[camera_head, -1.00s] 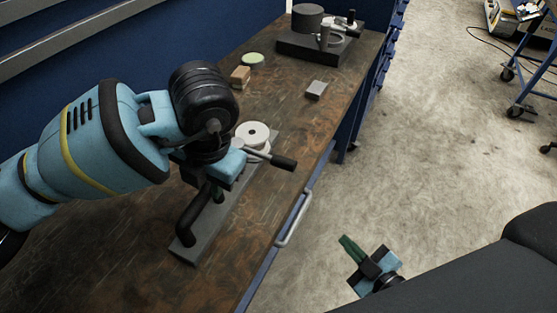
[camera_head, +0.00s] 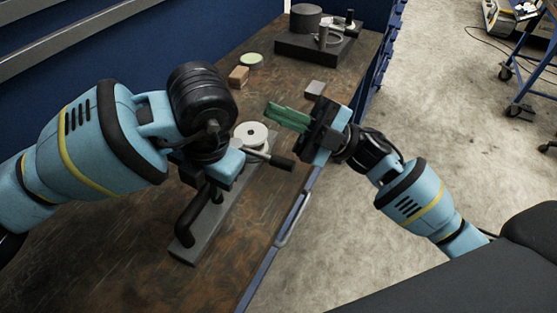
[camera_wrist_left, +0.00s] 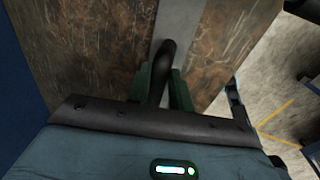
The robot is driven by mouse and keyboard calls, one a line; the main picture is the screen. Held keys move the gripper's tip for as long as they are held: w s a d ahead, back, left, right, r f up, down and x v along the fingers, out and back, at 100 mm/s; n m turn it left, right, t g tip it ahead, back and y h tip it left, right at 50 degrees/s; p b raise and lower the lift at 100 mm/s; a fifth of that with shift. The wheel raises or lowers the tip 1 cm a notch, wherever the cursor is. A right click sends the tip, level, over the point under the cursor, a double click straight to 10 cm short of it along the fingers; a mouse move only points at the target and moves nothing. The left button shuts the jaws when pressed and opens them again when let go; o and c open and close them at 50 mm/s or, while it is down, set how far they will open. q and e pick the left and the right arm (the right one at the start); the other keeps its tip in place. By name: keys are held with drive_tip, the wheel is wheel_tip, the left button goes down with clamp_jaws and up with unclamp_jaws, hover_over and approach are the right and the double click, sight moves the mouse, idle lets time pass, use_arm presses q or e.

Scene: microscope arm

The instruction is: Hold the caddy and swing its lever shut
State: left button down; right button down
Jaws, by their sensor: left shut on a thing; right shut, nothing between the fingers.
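The caddy has a long grey base plate (camera_head: 225,222), a black bent handle (camera_head: 190,225), a white spool (camera_head: 250,134) and a lever with a black grip (camera_head: 282,163). The lever sticks out to the right of the spool, toward the table's front edge. My left gripper (camera_wrist_left: 163,88) is shut on the black handle (camera_wrist_left: 165,62), which shows between its green fingers in the left wrist view. The left wrist hides part of the caddy in the head view. My right gripper (camera_head: 286,117) is shut and empty. Its green fingers point left, and in the picture sit above the lever grip.
The brown workbench (camera_head: 130,250) has a blue front with a metal pull (camera_head: 293,220). A small grey block (camera_head: 314,88), a wooden block (camera_head: 239,75) and a round green-topped tin (camera_head: 252,60) lie beyond the caddy. A dark fixture (camera_head: 315,45) stands at the far end.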

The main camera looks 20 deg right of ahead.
drive_tip(key=w+a+r+m+g+h, duration=0.1)
drive_tip(key=w+r+g+h, duration=0.2)
drive_tip(key=h, duration=0.4)
drive_tip(key=a+r+g+h, duration=0.1)
drive_tip(key=r+g+h, duration=0.2)
drive_tip(key=g+h, duration=0.4)
drive_tip(key=s+f+t+h, duration=0.1)
drive_tip(key=s+f+h, duration=0.5)
drive_tip(key=h, duration=0.1)
drive_tip(key=shift+t, duration=0.4)
drive_tip(key=x, duration=1)
drive_tip(key=shift+w+d+r, duration=0.15)
drive_tip(key=shift+w+d, duration=0.6)
drive_tip(key=shift+w, duration=0.05)
drive_tip(key=shift+w+d+r, duration=0.15)
drive_tip(key=shift+w+d, duration=0.55)
drive_tip(key=shift+w, duration=0.1)
